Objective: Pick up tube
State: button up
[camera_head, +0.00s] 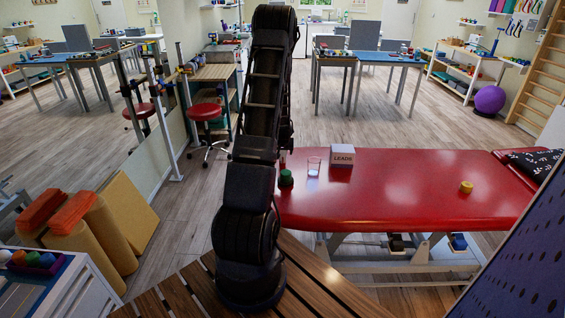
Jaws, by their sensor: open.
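My arm (262,150) rises dark across the middle of the view, and my gripper cannot be made out. No object is clearly recognisable as the tube. On the red treatment table (400,205) a small red upright thing (283,161) shows just right of my arm, partly hidden by it; I cannot tell what it is. A dark green round item (286,178) stands in front of it. A clear cup (314,166) with something white inside stands to their right. A white box marked LEADS (342,156) is beside the cup. A yellow round item (466,187) sits farther right.
A patterned dark pillow (537,163) lies at the table's right end. A blue perforated panel (525,255) stands at the lower right. Yellow and orange rolls (85,228) and a white cart (45,285) are at left. A red stool (206,113) stands behind. The table's middle is clear.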

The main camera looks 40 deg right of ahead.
aim_at(282, 152)
jog(key=shift+x, duration=1.8)
jog(key=shift+s+a+f, duration=0.1)
jog(key=shift+a, duration=0.05)
jog(key=c, duration=1.1)
